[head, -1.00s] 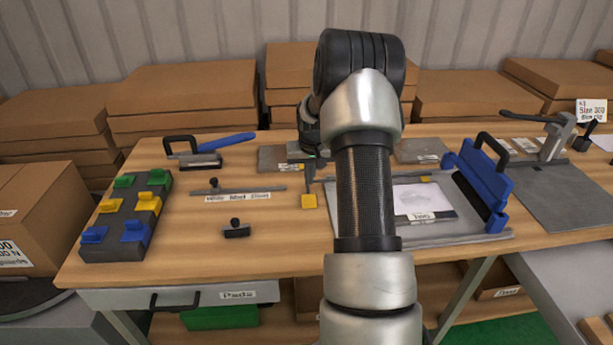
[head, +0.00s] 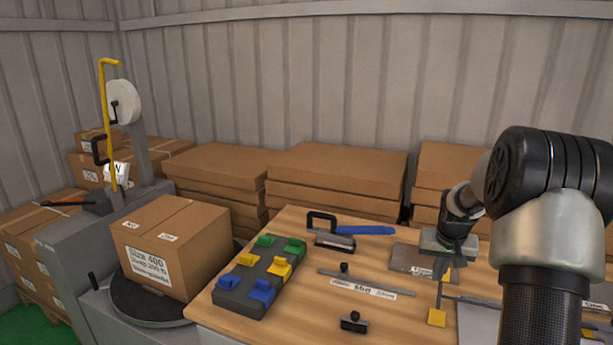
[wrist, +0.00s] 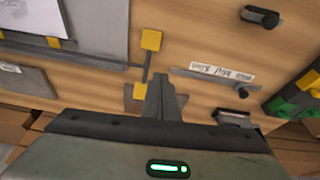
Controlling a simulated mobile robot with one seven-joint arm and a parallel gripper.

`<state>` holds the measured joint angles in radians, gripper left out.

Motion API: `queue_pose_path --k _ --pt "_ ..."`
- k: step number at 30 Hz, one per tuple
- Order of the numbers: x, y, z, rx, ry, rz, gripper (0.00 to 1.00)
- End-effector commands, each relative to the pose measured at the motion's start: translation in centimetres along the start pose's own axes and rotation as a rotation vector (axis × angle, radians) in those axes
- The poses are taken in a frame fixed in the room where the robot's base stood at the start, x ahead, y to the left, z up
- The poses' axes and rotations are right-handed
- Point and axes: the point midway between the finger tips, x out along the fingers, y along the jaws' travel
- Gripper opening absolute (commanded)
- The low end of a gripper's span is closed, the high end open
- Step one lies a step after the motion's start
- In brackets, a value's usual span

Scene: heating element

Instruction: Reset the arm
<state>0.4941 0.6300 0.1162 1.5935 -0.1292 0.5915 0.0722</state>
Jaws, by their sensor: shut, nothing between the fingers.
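My gripper (head: 447,258) hangs at the right of the head view, above the back part of the wooden workbench (head: 300,300). In the wrist view my gripper (wrist: 163,88) shows its two dark fingers together, pointing down toward the bench, with nothing between them. A yellow-ended tool (wrist: 150,42) lies close to the fingertips in the wrist view; its yellow block (head: 437,317) shows below my gripper in the head view. My arm fills the right side of the head view and hides part of the bench.
A dark block with coloured clips (head: 262,278), a labelled metal bar (head: 365,284), a small black-knobbed piece (head: 354,322) and a blue-handled tool (head: 350,229) lie on the bench. A carton (head: 172,245) sits on a round turntable at left. Box stacks (head: 335,180) stand behind.

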Motion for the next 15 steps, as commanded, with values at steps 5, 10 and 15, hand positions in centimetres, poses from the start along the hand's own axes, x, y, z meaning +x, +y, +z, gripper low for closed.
queue_pose_path --k 5,10,15 --pt "-13.2 -6.7 0.9 -0.127 0.082 -0.027 0.00" --pt "-23.9 -11.1 5.5 -0.229 0.146 -0.063 0.00" --pt "-31.6 -12.3 12.7 -0.287 0.170 -0.094 0.00"
